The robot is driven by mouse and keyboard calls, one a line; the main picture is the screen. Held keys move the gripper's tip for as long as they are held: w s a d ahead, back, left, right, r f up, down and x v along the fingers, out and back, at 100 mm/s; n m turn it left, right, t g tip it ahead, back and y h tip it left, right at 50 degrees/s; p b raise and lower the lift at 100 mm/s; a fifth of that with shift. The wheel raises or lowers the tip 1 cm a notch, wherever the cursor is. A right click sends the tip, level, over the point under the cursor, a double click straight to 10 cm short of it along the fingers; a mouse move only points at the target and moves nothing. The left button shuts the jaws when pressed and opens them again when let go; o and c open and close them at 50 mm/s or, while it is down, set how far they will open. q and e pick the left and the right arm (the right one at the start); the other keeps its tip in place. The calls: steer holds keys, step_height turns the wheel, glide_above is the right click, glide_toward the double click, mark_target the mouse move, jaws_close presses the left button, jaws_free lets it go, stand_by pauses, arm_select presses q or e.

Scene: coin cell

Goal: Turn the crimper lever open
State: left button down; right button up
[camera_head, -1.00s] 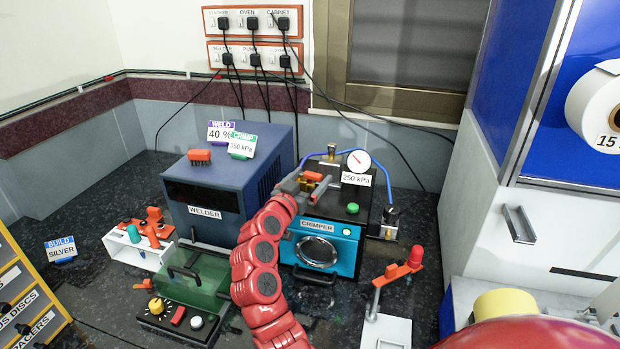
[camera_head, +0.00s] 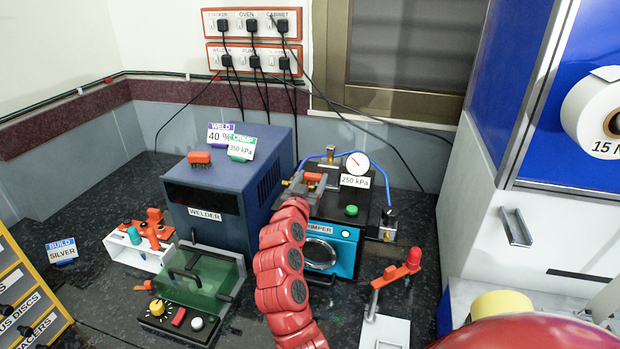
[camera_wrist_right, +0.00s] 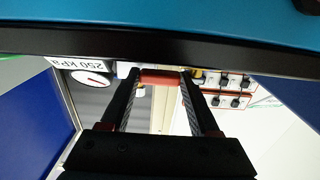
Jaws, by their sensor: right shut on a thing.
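The crimper (camera_head: 342,255) is a teal box with a black top, a round window in front and a green button (camera_head: 351,210). A gauge (camera_head: 357,163) with a 250 kPa tag stands at its back. My right gripper (camera_head: 306,182) is over the left part of the crimper's top, at the red lever handle (camera_head: 313,177). In the right wrist view, the red handle (camera_wrist_right: 160,77) lies crosswise between the two fingertips, which are shut on it. My arm hides most of the lever and part of the crimper's front. My left gripper is not in view.
The welder (camera_head: 215,195) stands close on the left, with a green clear-walled box (camera_head: 200,283) before it. A stand with a red-tipped lever (camera_head: 396,274) is at the crimper's front right. Blue hoses and black cables run behind. A white cabinet (camera_head: 490,205) bounds the right.

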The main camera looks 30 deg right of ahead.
stand_by(0.3)
steer(key=o, duration=1.4)
steer(key=shift+c, duration=0.2)
steer(key=b+v, duration=0.3)
steer(key=v, duration=1.4)
steer(key=shift+s+b, duration=0.3)
steer(key=shift+b, duration=0.05)
